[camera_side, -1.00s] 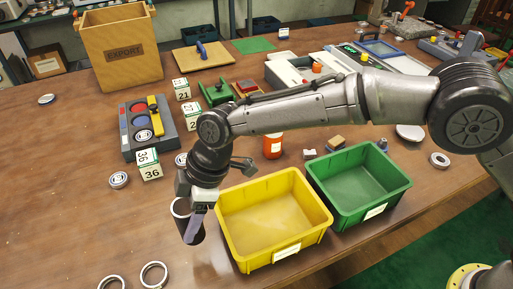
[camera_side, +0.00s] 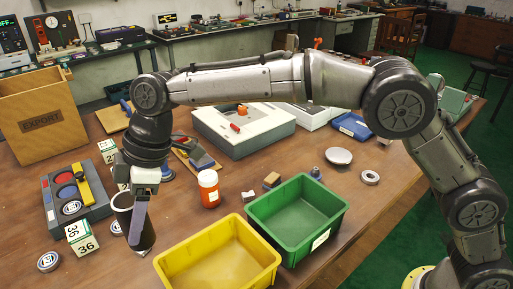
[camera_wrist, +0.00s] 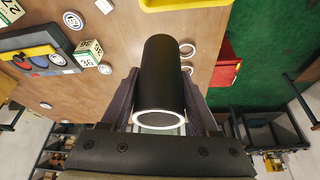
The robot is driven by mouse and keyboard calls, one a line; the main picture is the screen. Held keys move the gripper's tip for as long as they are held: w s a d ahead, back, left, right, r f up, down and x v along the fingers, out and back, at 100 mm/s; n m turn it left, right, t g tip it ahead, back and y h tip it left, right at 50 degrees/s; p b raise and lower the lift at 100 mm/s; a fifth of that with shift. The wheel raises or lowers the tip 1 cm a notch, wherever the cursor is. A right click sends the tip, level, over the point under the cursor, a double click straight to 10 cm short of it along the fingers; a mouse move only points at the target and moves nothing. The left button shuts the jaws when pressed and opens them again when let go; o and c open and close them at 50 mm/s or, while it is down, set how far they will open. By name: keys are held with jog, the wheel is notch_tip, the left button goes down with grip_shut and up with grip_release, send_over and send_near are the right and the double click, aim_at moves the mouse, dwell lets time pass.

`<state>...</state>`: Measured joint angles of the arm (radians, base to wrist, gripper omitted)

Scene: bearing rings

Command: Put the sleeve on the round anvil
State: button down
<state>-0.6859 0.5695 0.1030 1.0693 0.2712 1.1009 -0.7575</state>
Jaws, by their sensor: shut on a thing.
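The sleeve is a black tube with a pale rim, and in the side view (camera_side: 122,203) it is roughly upright, left of the yellow bin. In the wrist view the sleeve (camera_wrist: 161,75) lies between the two fingers, its pale rim towards the camera. My gripper (camera_side: 140,212) is shut on the sleeve; both fingers (camera_wrist: 160,100) press its sides in the wrist view. The sleeve appears held above the table, but the gap beneath it is hard to judge. I cannot tell for sure which thing is the round anvil.
The yellow bin (camera_side: 165,263) and green bin (camera_side: 262,228) stand right of the sleeve. A grey fixture with coloured discs (camera_side: 52,209) and a number cube (camera_side: 80,237) stand left. An orange jar (camera_side: 208,188) and a white-grey machine (camera_side: 217,140) stand behind. Rings (camera_wrist: 187,50) lie on the table.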

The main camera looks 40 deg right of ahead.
jog(key=w+d+m+t+h, duration=0.1)
jog(key=w+d+m, duration=0.2)
jog(key=d, duration=0.9)
jog(key=w+d+m+t, duration=0.1)
jog(key=w+d+m, duration=0.15)
jog(key=d, duration=0.95)
jog(key=w+d+m+t+h, duration=0.15)
jog(key=w+d, duration=0.25)
jog(key=d, duration=0.8)
jog(key=s+d+m+h, duration=0.1)
jog(key=s+d+m, duration=0.45)
jog(key=d, duration=0.95)
jog(key=s+d+m+h, duration=0.1)
jog(key=s+d+m, duration=0.2)
jog(key=s+d, duration=0.85)
send_over(339, 154)
jog(key=shift+f, duration=9.05)
jog(key=shift+f, duration=0.15)
